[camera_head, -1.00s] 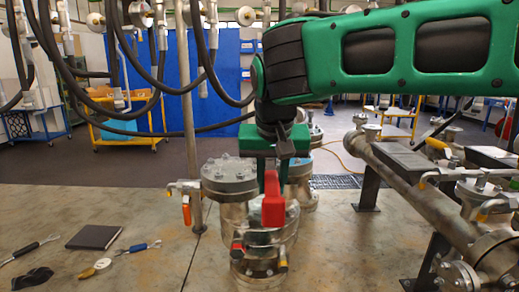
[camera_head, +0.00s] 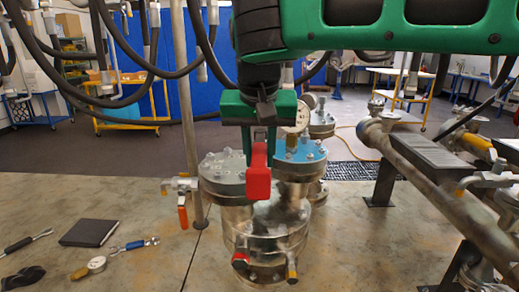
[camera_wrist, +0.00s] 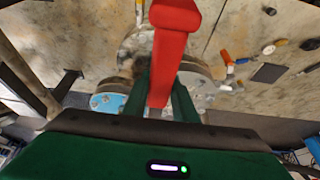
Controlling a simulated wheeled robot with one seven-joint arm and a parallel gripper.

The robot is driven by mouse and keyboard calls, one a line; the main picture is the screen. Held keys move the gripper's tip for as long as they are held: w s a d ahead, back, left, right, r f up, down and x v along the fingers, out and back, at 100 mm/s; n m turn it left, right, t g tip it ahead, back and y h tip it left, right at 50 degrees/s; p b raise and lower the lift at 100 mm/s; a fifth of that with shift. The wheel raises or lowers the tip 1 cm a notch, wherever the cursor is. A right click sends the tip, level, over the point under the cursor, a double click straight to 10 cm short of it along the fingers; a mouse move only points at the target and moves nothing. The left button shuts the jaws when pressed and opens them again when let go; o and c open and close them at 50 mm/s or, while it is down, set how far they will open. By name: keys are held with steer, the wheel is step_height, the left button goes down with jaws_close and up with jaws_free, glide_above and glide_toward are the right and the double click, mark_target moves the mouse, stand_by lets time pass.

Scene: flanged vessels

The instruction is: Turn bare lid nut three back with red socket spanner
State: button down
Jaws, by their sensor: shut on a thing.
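My gripper (camera_head: 259,142) is shut on the red socket spanner (camera_head: 259,178), which hangs below the fingers. In the wrist view the spanner (camera_wrist: 172,45) stands out from between the green fingers. The bare grey lid (camera_head: 221,172) with its ring of nuts is just left of the spanner. A blue lid (camera_head: 301,158) is just right of and behind it. Both lids also show in the wrist view, the blue one (camera_wrist: 108,101) at left and the grey one (camera_wrist: 197,74) at right. I cannot make out nut numbers. The spanner appears clear of the nuts.
The steel vessel body (camera_head: 268,236) stands in front, below the spanner. A valve with an orange handle (camera_head: 183,216) is at left. A dark flat pad (camera_head: 90,233) and hand tools lie on the left of the bench. Thick pipework (camera_head: 440,185) runs along the right.

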steer(key=f, duration=0.3)
steer(key=shift+d, duration=0.2)
steer(key=shift+s, duration=0.15)
steer(key=shift+f, duration=0.3)
steer(key=shift+a+f, duration=0.1)
steer(key=shift+f, duration=0.85)
